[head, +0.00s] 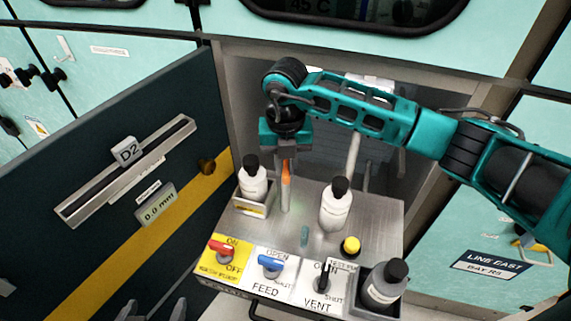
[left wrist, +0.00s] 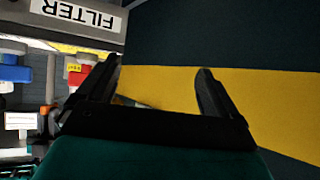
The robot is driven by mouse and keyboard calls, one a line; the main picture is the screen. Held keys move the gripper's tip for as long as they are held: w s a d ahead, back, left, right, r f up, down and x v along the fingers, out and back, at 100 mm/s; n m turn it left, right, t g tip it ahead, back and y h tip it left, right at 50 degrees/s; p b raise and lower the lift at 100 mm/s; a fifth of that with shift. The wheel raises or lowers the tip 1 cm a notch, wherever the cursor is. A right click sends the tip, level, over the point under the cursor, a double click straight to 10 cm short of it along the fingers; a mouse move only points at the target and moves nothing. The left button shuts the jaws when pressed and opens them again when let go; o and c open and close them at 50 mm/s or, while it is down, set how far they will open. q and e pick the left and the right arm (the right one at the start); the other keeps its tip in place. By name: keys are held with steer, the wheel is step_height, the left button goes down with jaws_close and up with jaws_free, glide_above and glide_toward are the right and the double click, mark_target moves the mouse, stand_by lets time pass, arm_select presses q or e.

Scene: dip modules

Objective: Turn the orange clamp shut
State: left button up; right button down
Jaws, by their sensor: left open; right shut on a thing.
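The orange clamp (head: 287,174) is a small upright orange piece on a grey post, between two white bottles at the back of the steel bench. My right gripper (head: 286,164) reaches down from above and is shut on it; the fingers and clamp overlap, so the exact grip is hard to see. In the left wrist view my left gripper (left wrist: 157,68) is open and empty.
The steel bench (head: 382,215) carries a left bottle (head: 252,182), a middle bottle (head: 336,207) and a front-right bottle (head: 384,286). Red (head: 222,248), blue (head: 270,263) and black (head: 324,274) handles line its front, with a yellow button (head: 350,245) behind. A dark door (head: 75,240) stands open left.

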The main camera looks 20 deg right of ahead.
steer(key=n+b, duration=0.2)
steer(key=n, duration=0.2)
steer(key=shift+n, duration=0.4)
steer(key=shift+f+n+b, duration=0.1)
steer(key=shift+n+b, duration=0.45)
steer(key=shift+n, duration=0.35)
steer(key=shift+n+b, duration=0.5)
steer(key=shift+n, duration=0.4)
steer(key=shift+n+b, duration=0.45)
steer(key=shift+n, duration=0.45)
steer(key=n+b, duration=0.1)
steer(key=n, duration=0.1)
steer(key=shift+n, duration=0.3)
arm_select(q)
steer(key=shift+h, duration=0.4)
steer(key=d+f, duration=0.1)
steer(key=f, duration=0.1)
steer(key=w+d+f+b, duration=0.1)
steer(key=f, duration=0.1)
steer(key=shift+w+d, duration=0.15)
arm_select(e)
steer(key=shift+n, duration=0.5)
arm_select(q)
steer(key=shift+r, duration=0.1)
arm_select(e)
steer(key=c, duration=1.1)
jaws_free()
